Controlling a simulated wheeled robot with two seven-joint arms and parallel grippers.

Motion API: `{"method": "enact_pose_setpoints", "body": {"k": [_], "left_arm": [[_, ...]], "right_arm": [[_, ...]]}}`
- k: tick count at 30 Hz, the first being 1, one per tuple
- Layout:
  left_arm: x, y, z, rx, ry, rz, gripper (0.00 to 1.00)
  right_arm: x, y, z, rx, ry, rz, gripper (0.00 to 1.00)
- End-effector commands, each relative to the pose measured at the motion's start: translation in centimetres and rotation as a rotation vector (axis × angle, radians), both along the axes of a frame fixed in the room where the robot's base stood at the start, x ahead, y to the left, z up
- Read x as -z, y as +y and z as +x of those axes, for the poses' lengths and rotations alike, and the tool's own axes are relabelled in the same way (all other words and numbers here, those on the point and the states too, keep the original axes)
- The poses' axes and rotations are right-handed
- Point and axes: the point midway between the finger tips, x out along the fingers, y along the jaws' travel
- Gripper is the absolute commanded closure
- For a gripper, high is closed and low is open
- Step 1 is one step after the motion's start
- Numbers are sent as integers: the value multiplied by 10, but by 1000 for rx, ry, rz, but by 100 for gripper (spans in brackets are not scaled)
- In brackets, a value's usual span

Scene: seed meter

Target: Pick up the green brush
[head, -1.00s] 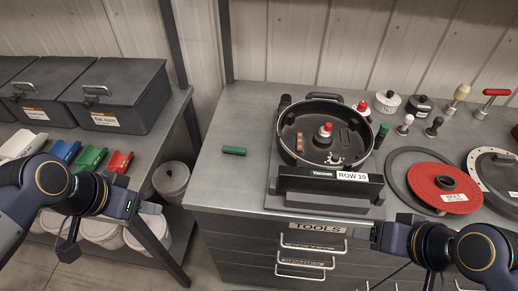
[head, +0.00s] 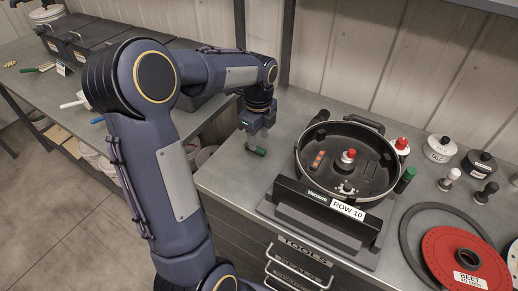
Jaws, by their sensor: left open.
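My right gripper is out of view.
The black seed meter (head: 308,194) with its ROW 10 label stands right of the brush. A green-capped cylinder (head: 405,180) stands beside it. A red disc (head: 464,258) and several knobbed tools lie farther right. A side bench (head: 90,93) holds dark boxes at left.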

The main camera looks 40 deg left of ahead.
Motion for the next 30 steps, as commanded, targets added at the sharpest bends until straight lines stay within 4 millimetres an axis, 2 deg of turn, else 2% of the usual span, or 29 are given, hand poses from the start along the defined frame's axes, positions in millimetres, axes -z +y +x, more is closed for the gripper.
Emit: {"method": "enact_pose_setpoints", "body": {"k": [6, 10, 16, 25, 26, 30], "left_arm": [[32, -1, 1, -2, 4, -1, 58], [39, -1, 2, -2, 1, -1, 58], [39, -1, 2, -2, 0, -1, 58], [39, -1, 2, -2, 0, -1, 97], [39, -1, 2, -2, 0, -1, 100], [39, -1, 2, -2, 0, -1, 100]], "right_arm": [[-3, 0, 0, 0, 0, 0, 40], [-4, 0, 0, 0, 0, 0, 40], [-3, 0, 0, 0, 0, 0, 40], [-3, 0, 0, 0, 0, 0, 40], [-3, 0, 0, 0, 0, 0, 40], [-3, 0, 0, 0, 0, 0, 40]]}}
